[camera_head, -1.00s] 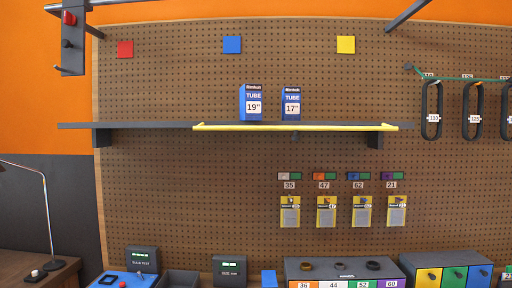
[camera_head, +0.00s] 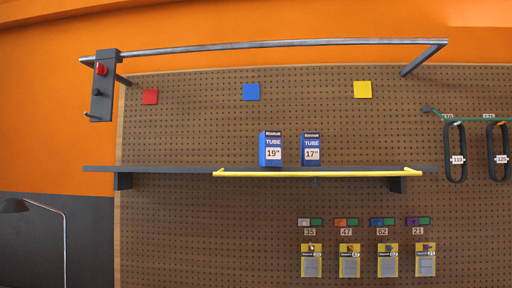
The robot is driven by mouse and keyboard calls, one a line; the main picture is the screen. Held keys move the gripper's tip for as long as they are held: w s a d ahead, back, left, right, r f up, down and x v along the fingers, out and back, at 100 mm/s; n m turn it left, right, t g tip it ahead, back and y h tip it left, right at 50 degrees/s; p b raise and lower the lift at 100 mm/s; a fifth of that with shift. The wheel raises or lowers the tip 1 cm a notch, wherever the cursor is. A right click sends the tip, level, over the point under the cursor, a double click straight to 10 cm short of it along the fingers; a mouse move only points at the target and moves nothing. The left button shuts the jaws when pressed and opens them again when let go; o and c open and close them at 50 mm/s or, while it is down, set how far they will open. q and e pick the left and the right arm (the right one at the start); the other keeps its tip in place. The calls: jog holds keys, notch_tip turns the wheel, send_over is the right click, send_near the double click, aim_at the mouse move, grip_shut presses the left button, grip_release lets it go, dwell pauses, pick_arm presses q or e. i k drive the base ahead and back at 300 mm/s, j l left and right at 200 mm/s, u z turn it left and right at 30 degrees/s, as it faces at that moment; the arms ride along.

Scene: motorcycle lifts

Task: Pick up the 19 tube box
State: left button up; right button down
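The 19 tube box (camera_head: 270,149) is a blue box with a white label reading 19". It stands upright on the dark wall shelf (camera_head: 150,169), behind the yellow bar (camera_head: 318,173) along the shelf's front. A similar blue box marked 17" (camera_head: 311,150) stands just to its right with a small gap between them. Neither of my grippers shows in the head view.
A metal rail (camera_head: 270,46) runs above the shelf, with a dark control box with a red button (camera_head: 102,84) at its left end. Black loops (camera_head: 456,152) hang at the right. Yellow packets (camera_head: 349,261) hang below. The shelf's left part is bare.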

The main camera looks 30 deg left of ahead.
aim_at(270, 142)
jog(key=i+l+u, duration=0.1)
jog(key=u, duration=0.3)
jog(key=i+l+u, duration=0.1)
jog(key=u, duration=0.3)
jog(key=i+l+u, duration=0.1)
jog(key=l+u, duration=0.15)
jog(key=u, duration=0.15)
jog(key=l+u, duration=0.2)
jog(key=u, duration=0.2)
